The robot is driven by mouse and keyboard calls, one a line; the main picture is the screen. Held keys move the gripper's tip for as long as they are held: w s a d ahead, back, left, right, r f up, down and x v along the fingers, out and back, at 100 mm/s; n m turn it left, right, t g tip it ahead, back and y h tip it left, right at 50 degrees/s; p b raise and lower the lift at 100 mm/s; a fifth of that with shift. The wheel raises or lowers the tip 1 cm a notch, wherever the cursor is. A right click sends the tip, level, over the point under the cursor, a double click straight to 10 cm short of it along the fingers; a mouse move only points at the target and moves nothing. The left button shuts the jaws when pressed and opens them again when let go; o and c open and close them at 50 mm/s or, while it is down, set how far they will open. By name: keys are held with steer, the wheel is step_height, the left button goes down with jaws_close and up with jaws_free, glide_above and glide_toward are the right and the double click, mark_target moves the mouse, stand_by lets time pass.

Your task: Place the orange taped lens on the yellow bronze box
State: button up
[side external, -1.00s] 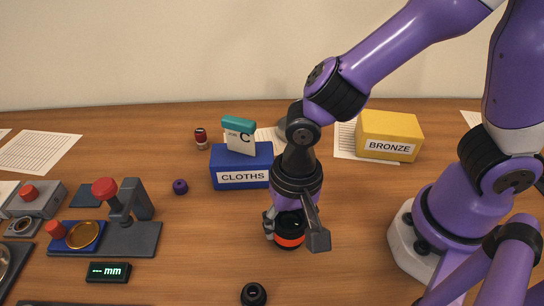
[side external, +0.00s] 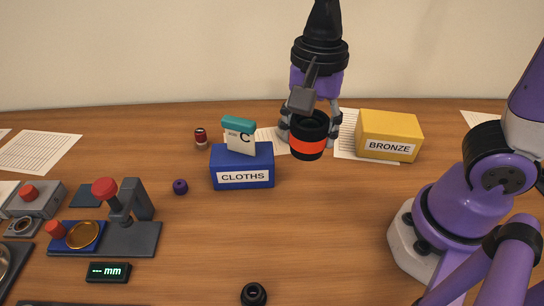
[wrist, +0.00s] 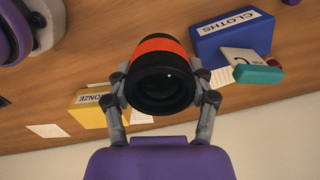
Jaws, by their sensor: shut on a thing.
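The lens (side external: 309,146), black with an orange tape band, is held in the air by my gripper (side external: 306,122). It hangs between the blue cloths box and the yellow bronze box (side external: 372,128), higher than both. In the wrist view the lens (wrist: 155,47) sits between the two fingers of my gripper (wrist: 161,92), its dark open end facing the camera. The yellow box, labelled BRONZE, also shows in the wrist view (wrist: 88,117), lower left of the lens. Its top is bare in the side view. The lens is apart from the box.
The blue cloths box (side external: 230,164) with a card and a teal-topped packet (side external: 239,133) stands left of the lens. A black ring part (side external: 254,294) lies at the front. A press (side external: 122,222) stands at the left. The middle of the table is clear.

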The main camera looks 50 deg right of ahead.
steer(key=d+r+m, duration=0.3)
steer(key=d+m, duration=0.3)
steer(key=d, duration=0.1)
steer(key=m, duration=0.6)
glide_above(391, 122)
step_height(391, 122, down, 4)
steer(key=shift+a, duration=0.1)
steer(key=shift+f, duration=2.15)
steer(key=o, duration=1.3)
steer(key=shift+f, duration=0.1)
steer(key=shift+c, duration=0.2)
